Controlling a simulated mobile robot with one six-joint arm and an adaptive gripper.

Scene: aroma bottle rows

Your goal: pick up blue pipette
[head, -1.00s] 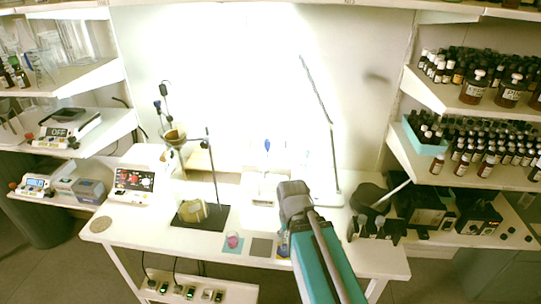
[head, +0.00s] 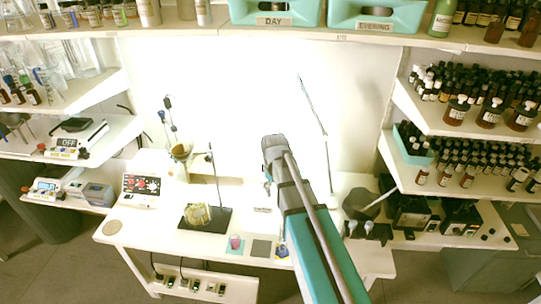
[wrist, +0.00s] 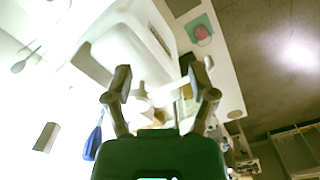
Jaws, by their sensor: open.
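My gripper (head: 274,150) is over the back middle of the white table in the head view, covering the spot where the blue pipette stood upright. In the wrist view my gripper (wrist: 162,85) is open, its two fingers spread with nothing held between them. A blue shape, apparently the bulb of the blue pipette (wrist: 92,143), shows at the lower left there, outside the left finger. The pipette's lower part cannot be made out. In the head view the pipette is almost wholly hidden behind my gripper.
A thin-rod stand on a black base (head: 216,222) is to the left. A lamp arm (head: 327,160) rises close on the right. Shelves of bottles flank the table.

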